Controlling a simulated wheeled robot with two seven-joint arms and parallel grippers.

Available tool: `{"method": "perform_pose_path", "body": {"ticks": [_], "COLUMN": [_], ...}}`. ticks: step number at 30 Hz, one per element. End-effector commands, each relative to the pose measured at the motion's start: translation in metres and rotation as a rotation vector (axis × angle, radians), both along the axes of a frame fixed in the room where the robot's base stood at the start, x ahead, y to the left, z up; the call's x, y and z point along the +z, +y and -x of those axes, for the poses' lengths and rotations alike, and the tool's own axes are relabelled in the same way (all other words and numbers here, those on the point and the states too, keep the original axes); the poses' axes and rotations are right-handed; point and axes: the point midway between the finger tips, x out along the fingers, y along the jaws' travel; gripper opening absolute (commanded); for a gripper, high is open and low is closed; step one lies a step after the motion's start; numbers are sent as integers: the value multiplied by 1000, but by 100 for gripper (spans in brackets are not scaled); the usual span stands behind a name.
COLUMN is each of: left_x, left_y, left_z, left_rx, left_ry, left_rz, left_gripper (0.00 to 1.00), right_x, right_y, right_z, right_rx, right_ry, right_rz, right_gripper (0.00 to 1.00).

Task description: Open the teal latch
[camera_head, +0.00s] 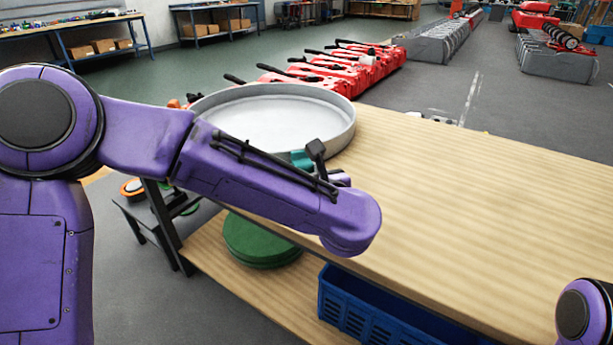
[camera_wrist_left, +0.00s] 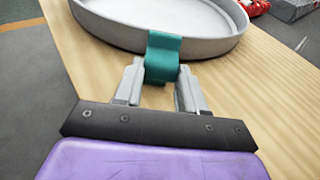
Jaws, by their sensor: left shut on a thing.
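The teal latch (camera_wrist_left: 162,57) is on the near outer wall of a round grey-white tank lid or pan (camera_wrist_left: 128,39). In the wrist view my left gripper (camera_wrist_left: 160,72) has its two grey fingers on either side of the latch, shut on it. In the head view only a small bit of the latch (camera_head: 301,159) shows past my purple left forearm, which hides most of the gripper. The pan (camera_head: 352,128) lies on the wooden workbench. Of my right arm, a purple joint shows at the lower right; its gripper is out of view.
The wooden workbench (camera_head: 460,200) is clear to the right of the pan. Below it, a lower shelf carries green discs (camera_head: 258,240) and a blue crate (camera_head: 375,310). Red machines (camera_head: 340,70) stand on the floor behind.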

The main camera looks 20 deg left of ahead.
Motion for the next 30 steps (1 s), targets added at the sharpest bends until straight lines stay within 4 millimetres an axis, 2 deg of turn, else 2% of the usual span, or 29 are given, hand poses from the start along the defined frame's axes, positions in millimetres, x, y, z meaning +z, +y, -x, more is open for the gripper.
{"method": "perform_pose_path", "body": {"ticks": [7, 8, 9, 10, 20, 23, 30], "left_x": [-1, -1, -1, -1, 1, 5, 18], "left_y": [0, 0, 0, 0, -3, -13, -46], "left_z": [1, 1, 1, 1, 3, 15, 59], "left_rx": [-1, -1, -1, -1, -1, -3, -4], "left_ry": [4, 5, 5, 4, 3, 1, 1], "left_rz": [0, -1, -1, 0, 0, -1, -3], "left_gripper": [0, 46, 59, 66, 66, 66, 66], "right_x": [0, 0, 0, 0, 0, 1, 1], "right_y": [0, 0, 0, 0, 0, 0, 0], "right_z": [0, 0, 0, 0, 0, 0, 0], "right_rx": [0, 0, 0, 0, 0, 0, 0], "right_ry": [0, 0, 0, 0, 0, 0, 0], "right_rz": [0, 0, 0, 0, 0, 0, 0], "right_gripper": [43, 43, 43, 43, 43, 43, 43]}}
